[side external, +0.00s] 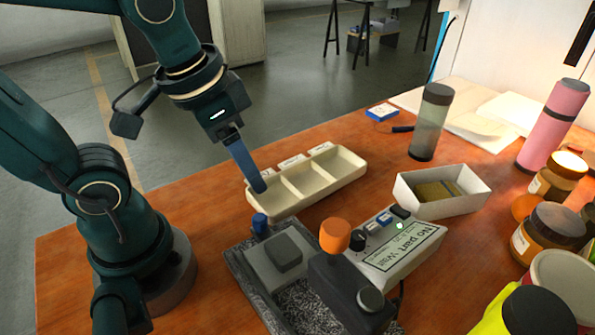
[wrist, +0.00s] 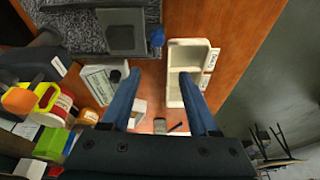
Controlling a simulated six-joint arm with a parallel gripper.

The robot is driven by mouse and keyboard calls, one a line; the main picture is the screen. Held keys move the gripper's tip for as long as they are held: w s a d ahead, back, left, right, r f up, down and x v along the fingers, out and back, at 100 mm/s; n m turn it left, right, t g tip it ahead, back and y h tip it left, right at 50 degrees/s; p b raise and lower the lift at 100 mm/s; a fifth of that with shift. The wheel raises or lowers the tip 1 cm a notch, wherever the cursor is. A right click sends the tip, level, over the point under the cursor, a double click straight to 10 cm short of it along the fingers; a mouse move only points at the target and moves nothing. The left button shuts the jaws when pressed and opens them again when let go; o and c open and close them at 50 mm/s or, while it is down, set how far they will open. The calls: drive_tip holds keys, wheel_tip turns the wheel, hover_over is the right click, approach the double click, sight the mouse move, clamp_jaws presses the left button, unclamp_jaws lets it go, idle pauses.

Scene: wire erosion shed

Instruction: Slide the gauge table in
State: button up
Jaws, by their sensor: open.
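The gauge has a speckled stone base (side external: 250,287) at the front centre, with a light grey table (side external: 263,265) on it. A dark grey block (side external: 284,252) sits on the table. A blue knob (side external: 260,225) stands at the table's far-left end; it also shows in the wrist view (wrist: 157,37). A dark gauge column with an orange knob (side external: 335,236) stands to the right of the table. My gripper (side external: 258,186) is open and empty, pointing down over the left end of the cream tray; its two blue fingers (wrist: 160,78) are spread in the wrist view.
The cream tray (side external: 313,197) has three compartments with labels. A control box (side external: 408,250) reads "No part. Wait" and has a lit green light. A white box (side external: 452,207), grey bottle (side external: 430,125), pink bottle (side external: 552,125) and several jars crowd the right. Wood is bare at left.

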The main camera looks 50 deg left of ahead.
sight(258, 217)
drive_tip(key=f+g, duration=0.1)
drive_tip(key=w+f+g, duration=0.1)
drive_tip(key=f, duration=0.1)
drive_tip(key=shift+d+f+m+g, duration=0.15)
drive_tip(key=shift+d+m+g, duration=0.05)
drive_tip(key=shift+m+g, duration=0.2)
drive_tip(key=shift+f+g, duration=0.4)
drive_tip(key=shift+f, duration=2.75)
clamp_jaws()
